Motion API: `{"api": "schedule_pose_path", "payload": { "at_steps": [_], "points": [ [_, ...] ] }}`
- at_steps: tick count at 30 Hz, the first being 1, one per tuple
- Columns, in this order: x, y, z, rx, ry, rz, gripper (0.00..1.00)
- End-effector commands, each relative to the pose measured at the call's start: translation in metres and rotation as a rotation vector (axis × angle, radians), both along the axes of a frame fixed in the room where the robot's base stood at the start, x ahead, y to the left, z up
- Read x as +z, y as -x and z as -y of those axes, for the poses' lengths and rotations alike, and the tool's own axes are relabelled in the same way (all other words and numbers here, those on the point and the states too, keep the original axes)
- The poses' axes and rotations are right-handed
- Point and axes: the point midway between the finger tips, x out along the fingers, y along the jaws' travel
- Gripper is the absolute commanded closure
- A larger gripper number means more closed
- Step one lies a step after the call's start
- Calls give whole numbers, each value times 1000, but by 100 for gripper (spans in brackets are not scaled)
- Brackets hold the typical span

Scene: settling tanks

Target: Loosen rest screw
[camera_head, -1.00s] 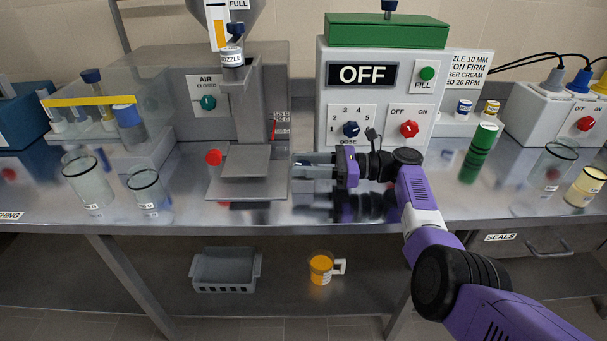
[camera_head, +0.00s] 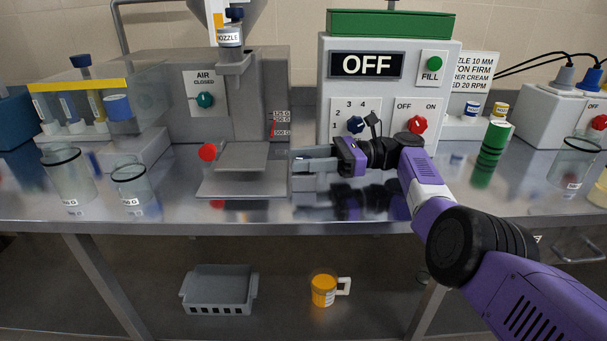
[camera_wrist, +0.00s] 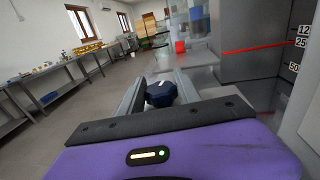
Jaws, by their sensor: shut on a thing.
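My gripper (camera_head: 297,160) reaches in from the right, just beside the grey rest platform (camera_head: 243,157) of the filling machine. In the wrist view its two fingers are shut on a dark blue faceted knob (camera_wrist: 161,94) with a white mark on top; I take it to be the rest screw. The knob sits between the finger sides and is hidden by the gripper in the head view. The rest's red pointer line (camera_wrist: 258,46) shows to the right of the knob in the wrist view, near the scale numbers.
The control box (camera_head: 385,90) reads OFF and stands behind my arm. Glass beakers (camera_head: 70,178) stand at left, and a green striped cylinder (camera_head: 493,147) at right. An orange mug (camera_head: 324,290) and a grey crate (camera_head: 219,289) are below the bench. The bench front is clear.

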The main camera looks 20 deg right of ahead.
Motion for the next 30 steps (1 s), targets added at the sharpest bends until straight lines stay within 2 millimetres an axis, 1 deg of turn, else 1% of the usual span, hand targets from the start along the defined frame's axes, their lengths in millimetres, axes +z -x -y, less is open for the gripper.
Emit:
{"api": "schedule_pose_path", "payload": {
  "at_steps": [1,10,17,30],
  "points": [
    [-4,-6,3,-15,0,8,100],
    [-5,-6,5,19,0,8,98],
    [-4,-5,4,52,1,9,100],
    [1,0,2,87,5,7,100]
  ]
}}
